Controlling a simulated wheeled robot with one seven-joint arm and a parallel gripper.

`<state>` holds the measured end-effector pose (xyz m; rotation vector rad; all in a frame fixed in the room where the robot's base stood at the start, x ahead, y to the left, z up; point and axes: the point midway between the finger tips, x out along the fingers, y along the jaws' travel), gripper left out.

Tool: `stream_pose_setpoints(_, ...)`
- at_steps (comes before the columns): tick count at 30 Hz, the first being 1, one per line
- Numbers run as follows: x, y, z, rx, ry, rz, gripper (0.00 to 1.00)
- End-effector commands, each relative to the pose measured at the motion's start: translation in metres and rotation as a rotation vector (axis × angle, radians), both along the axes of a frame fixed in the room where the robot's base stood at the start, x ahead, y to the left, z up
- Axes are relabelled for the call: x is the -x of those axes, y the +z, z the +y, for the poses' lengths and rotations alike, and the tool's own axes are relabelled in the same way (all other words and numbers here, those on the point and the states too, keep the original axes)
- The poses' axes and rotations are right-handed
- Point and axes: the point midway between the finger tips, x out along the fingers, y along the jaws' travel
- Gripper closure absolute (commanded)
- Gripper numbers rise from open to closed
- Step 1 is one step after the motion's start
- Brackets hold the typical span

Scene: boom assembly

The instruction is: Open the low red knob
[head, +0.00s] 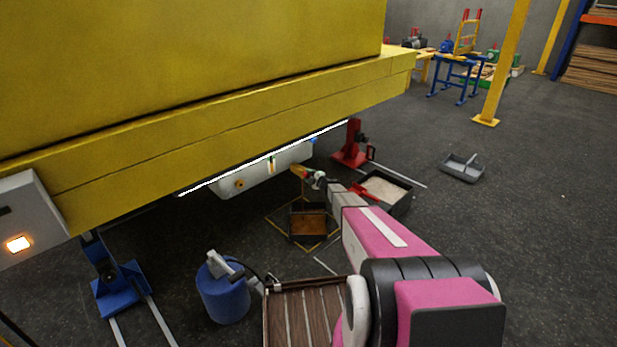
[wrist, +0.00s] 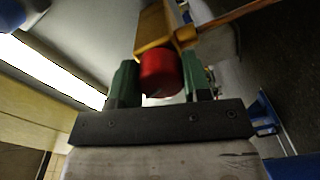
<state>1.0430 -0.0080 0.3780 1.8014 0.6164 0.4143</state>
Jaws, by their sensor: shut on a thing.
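The low red knob (wrist: 160,72) sits between the two green fingers of my gripper (wrist: 163,84) in the wrist view. It is at the end of a brass-coloured fitting (wrist: 154,32). My gripper is shut on the knob, one finger on each side. In the head view, my gripper (head: 309,177) is under the yellow boom, at the right end of a pale tank (head: 265,173). The brass fitting (head: 297,171) shows just left of the fingers there. The knob is too small in that view to tell how far it is turned.
An open box (head: 312,225) stands on the floor below the fitting. A tray of sand (head: 390,186) and a red stand (head: 351,148) are near my arm. A blue canister (head: 222,293) and a slatted crate (head: 285,312) are in front. The right floor is mostly clear.

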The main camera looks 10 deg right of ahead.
Motion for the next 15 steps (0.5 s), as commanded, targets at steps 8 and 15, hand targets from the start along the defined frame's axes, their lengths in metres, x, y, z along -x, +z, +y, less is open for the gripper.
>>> stream_pose_setpoints(8, 0.0007, -0.0016, -0.0006, -0.209, 0.000, 0.155, 0.80)
stream_pose_setpoints(15, 0.0010, -0.0021, -0.0004, -0.386, -0.001, 0.284, 0.80)
